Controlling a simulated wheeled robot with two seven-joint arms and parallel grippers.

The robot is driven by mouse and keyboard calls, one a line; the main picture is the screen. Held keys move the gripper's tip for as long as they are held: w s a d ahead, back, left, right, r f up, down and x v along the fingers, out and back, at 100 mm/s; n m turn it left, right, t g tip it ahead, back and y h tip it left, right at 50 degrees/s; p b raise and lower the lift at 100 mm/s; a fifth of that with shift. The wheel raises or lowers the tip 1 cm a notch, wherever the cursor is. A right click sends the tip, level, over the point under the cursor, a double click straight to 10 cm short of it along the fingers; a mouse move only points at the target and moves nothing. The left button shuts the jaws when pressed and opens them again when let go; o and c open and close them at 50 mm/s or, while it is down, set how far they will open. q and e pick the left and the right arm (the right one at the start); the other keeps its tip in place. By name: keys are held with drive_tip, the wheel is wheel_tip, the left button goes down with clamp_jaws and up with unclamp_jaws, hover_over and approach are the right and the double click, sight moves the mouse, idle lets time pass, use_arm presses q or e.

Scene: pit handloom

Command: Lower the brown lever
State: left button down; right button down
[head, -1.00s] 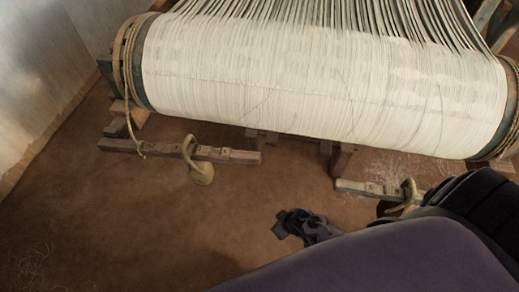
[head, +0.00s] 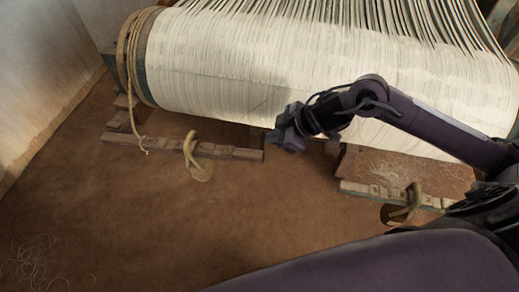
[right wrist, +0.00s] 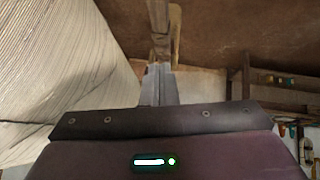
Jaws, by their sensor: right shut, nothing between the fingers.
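A brown wooden bar (head: 230,152) lies low under the left part of the warp roll, with a tan loop (head: 198,165) around it. A second brown bar (head: 360,188) with a loop (head: 405,205) is at the right. I cannot tell which piece is the lever. My right gripper (head: 280,139) is shut and empty, just right of the left bar's end; I cannot tell whether they touch. In the right wrist view, its closed fingers (right wrist: 158,70) point toward a brown bar (right wrist: 158,18) and a tan loop (right wrist: 175,38). My left gripper is out of view.
The wide roll of cream warp threads (head: 230,70) lies close above and behind my right gripper. A rope (head: 136,110) hangs at its left end. A pale wall (head: 40,90) stands at left. The brown floor (head: 200,230) is open in front.

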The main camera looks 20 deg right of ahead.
hover_over(251, 154)
drive_tip(key=s, duration=0.2)
drive_tip(key=f, duration=0.8)
drive_tip(key=shift+w+d+f+b, duration=0.1)
drive_tip(key=shift+d+f+b, duration=0.05)
drive_tip(key=shift+d+b, duration=0.2)
drive_tip(key=shift+d+f, duration=0.2)
drive_tip(key=shift+f, duration=0.4)
drive_tip(key=shift+d+f, duration=0.15)
drive_tip(key=shift+f, duration=0.4)
drive_tip(key=shift+w+d+f, duration=0.1)
drive_tip(key=shift+d+f, duration=0.05)
drive_tip(key=shift+f, duration=0.4)
